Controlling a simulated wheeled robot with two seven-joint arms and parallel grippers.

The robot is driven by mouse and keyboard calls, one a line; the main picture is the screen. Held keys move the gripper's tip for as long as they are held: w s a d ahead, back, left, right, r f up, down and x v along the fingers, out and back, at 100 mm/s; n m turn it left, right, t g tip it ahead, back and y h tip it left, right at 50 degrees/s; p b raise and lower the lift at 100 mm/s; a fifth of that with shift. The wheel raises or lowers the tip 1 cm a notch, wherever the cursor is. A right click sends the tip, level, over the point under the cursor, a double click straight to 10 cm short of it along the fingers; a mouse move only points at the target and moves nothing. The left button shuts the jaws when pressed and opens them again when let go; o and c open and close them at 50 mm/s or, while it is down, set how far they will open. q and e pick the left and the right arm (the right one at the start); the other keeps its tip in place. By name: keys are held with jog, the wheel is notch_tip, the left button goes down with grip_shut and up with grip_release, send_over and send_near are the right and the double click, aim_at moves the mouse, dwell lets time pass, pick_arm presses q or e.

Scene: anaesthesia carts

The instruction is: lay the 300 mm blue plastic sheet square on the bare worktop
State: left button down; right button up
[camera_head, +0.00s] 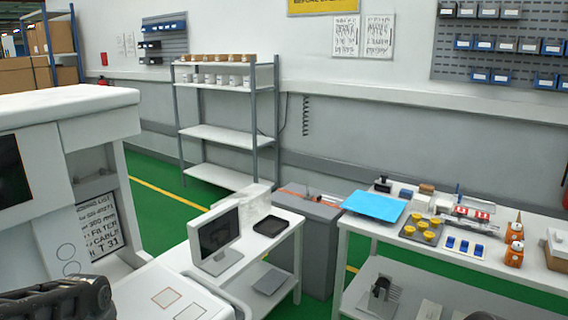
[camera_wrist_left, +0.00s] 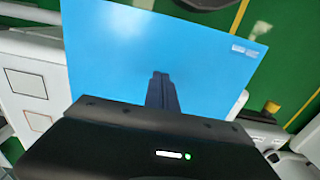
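A blue plastic sheet (camera_wrist_left: 200,55) fills much of the left wrist view, flat and with a small white label near its right corner. The shut fingers of my left gripper (camera_wrist_left: 162,88) lie over its near part and appear to hold it; the gripper body hides its near edge. The sheet hangs over green floor beside a white top. In the head view only a black part of my left arm shows at bottom left, and this held sheet is out of frame. Another blue sheet (camera_head: 375,206) lies on the right-hand table. My right gripper is not in view.
A white worktop (camera_head: 135,295) with outlined squares is at bottom left, beside a tall white cabinet (camera_head: 90,105). A small table with a monitor (camera_head: 215,236) stands in the middle. The right table (camera_head: 350,224) carries yellow cups, blue items and orange bottles. A shelf rack (camera_head: 225,135) stands behind.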

pick_arm(q)
jog(key=shift+f, duration=0.3)
dwell(0.5)
jog(key=shift+w+a, duration=0.1)
jog(key=shift+w+a+p, duration=0.25)
jog(key=shift+w+a, duration=0.4)
jog(key=shift+a, duration=0.3)
jog(key=shift+w+a+p, duration=0.2)
jog(key=shift+w+a, duration=0.45)
jog(key=shift+a, duration=0.3)
jog(key=shift+w+a+p, duration=0.25)
jog(key=shift+w+a, duration=0.4)
jog(key=shift+a, duration=0.3)
jog(key=shift+w+a+f+p, duration=0.1)
jog(key=shift+w+a+p, duration=0.35)
jog(key=shift+w+a, duration=0.45)
jog(key=shift+w+a+r+p, duration=0.1)
jog(key=shift+w+a+p, duration=0.4)
jog(key=shift+a, duration=0.75)
jog(key=shift+w+a+f+p, duration=0.1)
jog(key=shift+w+a+p, duration=0.25)
jog(key=shift+w+a, duration=0.55)
jog(key=shift+s+a, duration=0.15)
notch_tip(320, 180, up, 7)
jog(key=p, duration=0.5)
